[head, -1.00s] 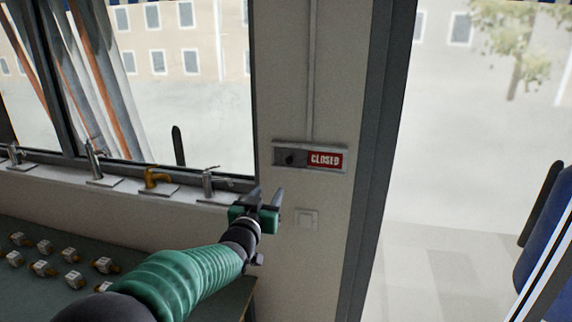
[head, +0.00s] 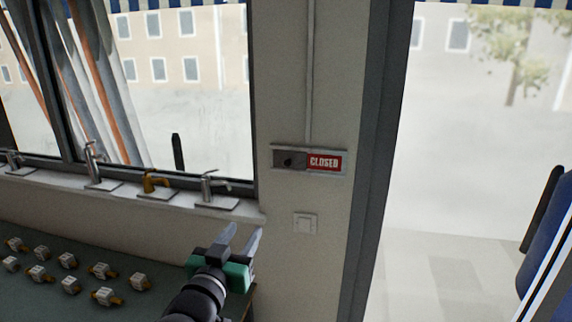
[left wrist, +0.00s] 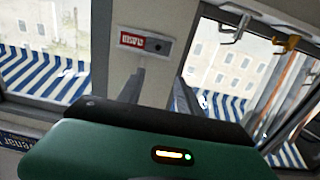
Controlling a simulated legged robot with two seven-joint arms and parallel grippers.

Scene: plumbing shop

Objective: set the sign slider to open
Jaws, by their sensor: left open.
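The sign slider (head: 309,160) is a small grey panel on the wall strip between the window and the door. Its right part shows red with the word CLOSED, and a dark knob (head: 289,161) sits at its left. The sign also shows upside down in the left wrist view (left wrist: 145,42). My left gripper (head: 244,235) is open and empty, below and to the left of the sign, apart from it. In the left wrist view its fingers (left wrist: 158,90) point toward the wall. My right gripper is not in view.
A white wall switch (head: 305,223) is below the sign. Several taps (head: 156,186) stand on the window sill at left. Several small valve fittings (head: 102,271) lie on a green table. A dark door frame (head: 381,150) stands right of the sign.

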